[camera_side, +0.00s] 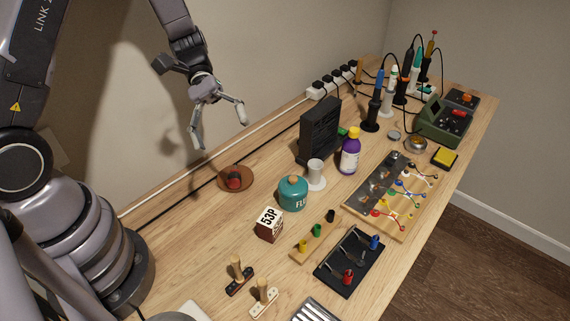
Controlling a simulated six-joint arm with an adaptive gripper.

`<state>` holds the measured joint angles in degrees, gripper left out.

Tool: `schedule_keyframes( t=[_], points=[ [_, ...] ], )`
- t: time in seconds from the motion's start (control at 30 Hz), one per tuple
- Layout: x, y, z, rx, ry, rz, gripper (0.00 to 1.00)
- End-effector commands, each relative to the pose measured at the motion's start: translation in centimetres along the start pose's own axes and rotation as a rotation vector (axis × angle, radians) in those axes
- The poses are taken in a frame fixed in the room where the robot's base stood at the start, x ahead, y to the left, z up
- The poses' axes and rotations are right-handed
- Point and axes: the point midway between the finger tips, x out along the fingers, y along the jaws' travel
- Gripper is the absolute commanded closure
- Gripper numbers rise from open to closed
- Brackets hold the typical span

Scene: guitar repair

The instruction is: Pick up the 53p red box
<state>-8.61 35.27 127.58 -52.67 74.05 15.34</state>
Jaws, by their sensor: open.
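The 53p box (269,224) stands on the wooden workbench in the side camera view, near the middle of the bench. It has a white upper part with "53P" in dark print and dark red-brown lower sides. My gripper (219,138) hangs in the air above the back of the bench, up and to the left of the box. Its fingers are spread apart with nothing between them. It is well clear of the box.
A teal flux pot (293,193) stands just behind the box. A wooden strip with coloured knobs (313,241) lies to its right. Two wooden-handled tools (238,274) are in front. A round brown dish (236,180) lies below my gripper. Bare bench lies left of the box.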

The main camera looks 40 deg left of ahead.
Motion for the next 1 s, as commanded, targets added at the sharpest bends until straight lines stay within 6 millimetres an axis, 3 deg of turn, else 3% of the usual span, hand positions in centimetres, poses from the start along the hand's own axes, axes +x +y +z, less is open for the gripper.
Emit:
schedule_keyframes(
  t=[0.17,0.3,0.5,0.7,1.0],
  points=[
    [2.9,-0.7,-6.6,-0.228,-0.162,0.248,0.17],
    [5.4,-2.5,-11.8,-0.401,-0.235,0.448,0.17],
    [8.6,-5.8,-17.0,-0.585,-0.265,0.655,0.17],
    [9.9,-7.1,-18.6,-0.645,-0.262,0.723,0.17],
    [12.6,-4.7,-18.6,-0.646,-0.261,0.722,0.17]
  ],
)
